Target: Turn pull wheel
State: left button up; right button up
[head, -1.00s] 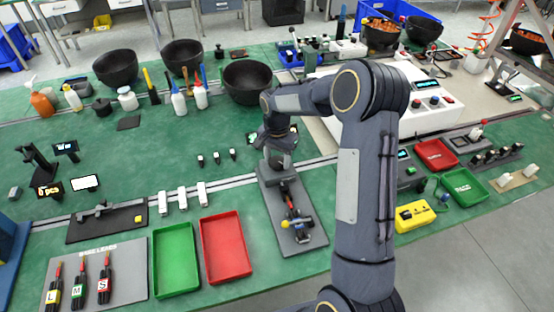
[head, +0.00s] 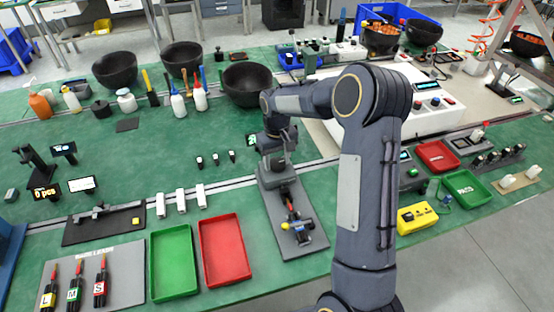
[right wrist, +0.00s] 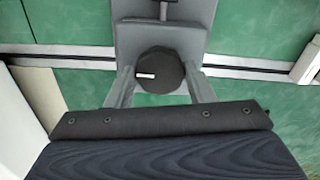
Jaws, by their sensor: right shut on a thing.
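The pull wheel is a dark round knob with a small white mark, seen in the right wrist view (right wrist: 160,70). It sits at the far end of a grey fixture plate (head: 281,216). My right gripper (right wrist: 160,82) has one finger on each side of the wheel and is shut on it. In the head view my right gripper (head: 275,168) reaches down over the far end of the plate, and the wheel is hidden there. My left gripper is not in view.
A red tray (head: 226,250) and a green tray (head: 174,262) lie left of the plate. A metal rail (head: 240,183) crosses the bench behind them. A yellow box (head: 417,218) stands to the right.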

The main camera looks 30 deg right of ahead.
jog(key=n, duration=0.4)
jog(key=shift+n, duration=0.3)
jog(key=n, duration=0.4)
jog(key=shift+n, duration=0.3)
jog(key=n, duration=0.4)
jog(key=shift+w+r+p, duration=0.1)
jog(key=shift+p, duration=0.2)
jog(key=shift+n, duration=2.3)
jog(key=shift+p, duration=0.3)
jog(key=o, duration=1)
